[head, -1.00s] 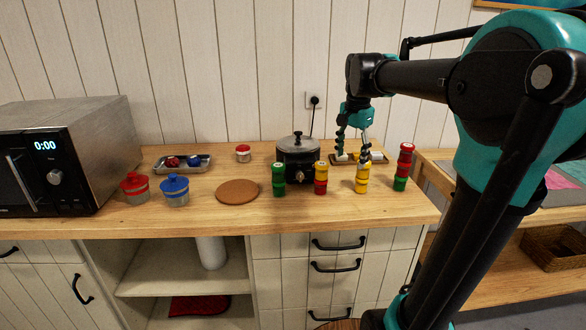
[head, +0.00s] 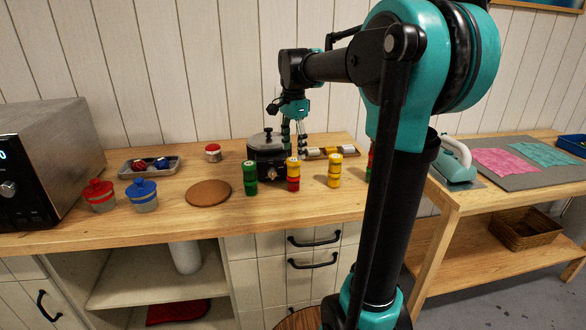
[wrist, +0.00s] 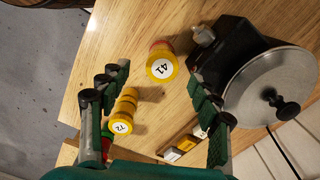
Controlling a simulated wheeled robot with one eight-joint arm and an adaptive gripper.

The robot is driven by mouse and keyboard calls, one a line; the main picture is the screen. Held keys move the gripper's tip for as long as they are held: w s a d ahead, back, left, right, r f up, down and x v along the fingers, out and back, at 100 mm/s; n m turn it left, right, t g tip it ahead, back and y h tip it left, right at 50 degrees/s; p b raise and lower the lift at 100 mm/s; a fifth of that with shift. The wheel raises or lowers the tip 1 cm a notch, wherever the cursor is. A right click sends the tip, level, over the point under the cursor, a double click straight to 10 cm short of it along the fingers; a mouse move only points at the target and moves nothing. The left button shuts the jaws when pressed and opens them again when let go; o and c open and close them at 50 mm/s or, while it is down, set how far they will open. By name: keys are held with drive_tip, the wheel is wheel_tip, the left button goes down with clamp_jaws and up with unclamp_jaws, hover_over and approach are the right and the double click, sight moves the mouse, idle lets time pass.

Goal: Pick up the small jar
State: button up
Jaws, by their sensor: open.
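The small jar is most likely the little pale jar with a red lid (head: 213,152) at the back of the counter, left of the black pot. Two larger grey jars stand at the front left, one with a red lid (head: 100,195) and one with a blue lid (head: 142,194). My gripper (head: 294,140) is open and empty, pointing down beside and partly behind the pot, well right of the red-lidded small jar. In the wrist view my gripper's fingers (wrist: 157,72) are spread over the counter, and none of these jars shows there.
The black pot (head: 267,160) stands close to my gripper; it also shows in the wrist view (wrist: 265,85). Stacked coloured cylinders, green (head: 250,177), red-yellow (head: 293,174) and yellow (head: 335,171), line the front. A tray (head: 150,167) and brown round mat (head: 209,193) lie left.

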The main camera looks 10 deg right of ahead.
sight(293, 159)
drive_tip(key=shift+w+f, duration=0.2)
drive_tip(key=shift+f, duration=3.2)
drive_tip(key=c, duration=1.3)
